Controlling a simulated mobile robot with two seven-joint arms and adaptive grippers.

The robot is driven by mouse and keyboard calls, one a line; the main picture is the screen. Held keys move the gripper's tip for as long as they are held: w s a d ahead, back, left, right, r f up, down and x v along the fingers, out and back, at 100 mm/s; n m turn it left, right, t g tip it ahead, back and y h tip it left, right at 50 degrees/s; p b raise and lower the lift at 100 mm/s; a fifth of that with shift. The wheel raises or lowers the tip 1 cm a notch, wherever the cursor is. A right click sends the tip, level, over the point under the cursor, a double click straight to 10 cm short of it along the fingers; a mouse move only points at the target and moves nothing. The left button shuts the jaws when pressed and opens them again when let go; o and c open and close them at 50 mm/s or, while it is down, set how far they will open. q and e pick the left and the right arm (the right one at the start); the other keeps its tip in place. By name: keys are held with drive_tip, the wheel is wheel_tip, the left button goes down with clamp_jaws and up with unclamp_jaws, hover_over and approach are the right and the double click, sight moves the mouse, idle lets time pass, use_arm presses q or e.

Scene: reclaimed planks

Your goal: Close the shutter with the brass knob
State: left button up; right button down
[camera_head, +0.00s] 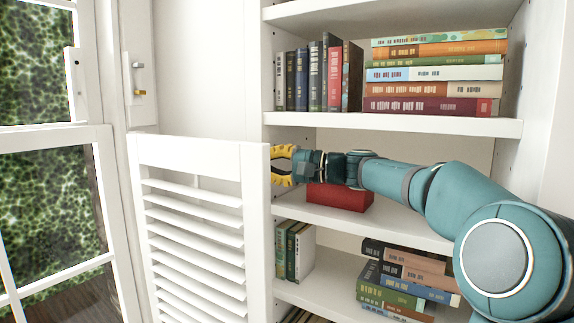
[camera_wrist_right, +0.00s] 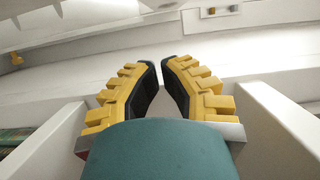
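A white louvred shutter (camera_head: 198,225) stands at the left in the head view, in front of the bookcase's left side. No knob shows on its face there. A small brass-coloured piece (camera_head: 139,93) sits below a grey one on the white frame behind it. The wrist view shows a brass-coloured piece (camera_wrist_right: 16,58) at far left; I cannot tell what it is fixed to. My right gripper (camera_head: 274,164) is beside the shutter's right edge; contact is unclear. In the wrist view its yellow fingers (camera_wrist_right: 161,64) stand slightly apart with nothing between them. My left gripper is out of view.
The white bookcase (camera_head: 400,122) holds several upright and stacked books. A red box (camera_head: 340,196) lies on the shelf just under my right forearm. A glazed window frame (camera_head: 60,138) fills the far left. White upright panels (camera_wrist_right: 278,125) flank my right gripper.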

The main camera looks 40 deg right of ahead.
sight(243, 167)
drive_tip(key=shift+w+a, duration=0.2)
drive_tip(key=shift+a, duration=1.15)
drive_tip(key=shift+w+a, duration=0.15)
drive_tip(key=shift+a, duration=1.2)
drive_tip(key=shift+s, duration=0.1)
drive_tip(key=shift+a+b, duration=0.2)
drive_tip(key=shift+b, duration=0.1)
